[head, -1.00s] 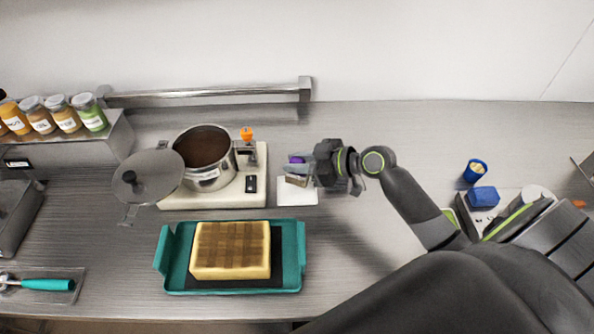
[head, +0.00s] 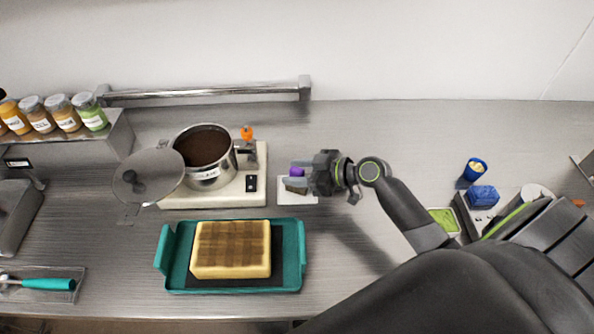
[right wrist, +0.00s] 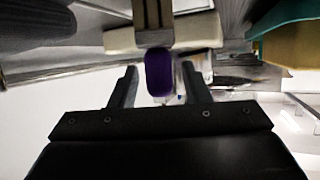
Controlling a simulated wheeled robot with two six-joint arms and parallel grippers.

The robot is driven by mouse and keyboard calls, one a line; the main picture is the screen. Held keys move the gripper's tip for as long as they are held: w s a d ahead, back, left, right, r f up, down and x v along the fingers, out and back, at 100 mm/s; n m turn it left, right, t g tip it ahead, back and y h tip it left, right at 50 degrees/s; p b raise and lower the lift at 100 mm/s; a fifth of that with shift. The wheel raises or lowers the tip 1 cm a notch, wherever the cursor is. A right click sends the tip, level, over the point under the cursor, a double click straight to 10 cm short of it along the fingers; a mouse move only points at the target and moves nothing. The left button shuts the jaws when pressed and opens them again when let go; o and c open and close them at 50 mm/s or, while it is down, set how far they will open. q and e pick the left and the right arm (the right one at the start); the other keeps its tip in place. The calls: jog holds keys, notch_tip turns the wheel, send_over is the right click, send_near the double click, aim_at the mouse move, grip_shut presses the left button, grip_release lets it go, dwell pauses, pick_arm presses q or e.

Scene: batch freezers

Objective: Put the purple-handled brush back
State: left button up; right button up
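The purple-handled brush (head: 297,172) is at the white pad (head: 298,197), right of the hot plate. Its short purple handle (right wrist: 159,77) also shows in the right wrist view, with a pale brush head beyond it. My right gripper (head: 311,175) is just right of the brush, low over the pad. In the right wrist view my right gripper (right wrist: 160,72) has its fingers apart, one each side of the purple handle, with a gap on both sides. The gripper partly hides the pad. My left gripper is not in view.
A pot (head: 205,182) of brown liquid stands on the hot plate (head: 200,200), its lid (head: 148,177) to the left. A teal tray (head: 292,262) holds a checkered block (head: 230,248). A blue cup (head: 474,171) and blue sponge (head: 483,196) are at right. The counter behind the gripper is clear.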

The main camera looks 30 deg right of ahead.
jog(key=shift+r, duration=0.1)
jog(key=shift+r+p, duration=0.15)
jog(key=shift+p, duration=0.15)
jog(key=shift+s+d+b, duration=0.2)
jog(key=shift+d+b, duration=0.1)
jog(key=b+v, duration=0.3)
jog(key=v, duration=0.8)
jog(key=shift+s, duration=0.2)
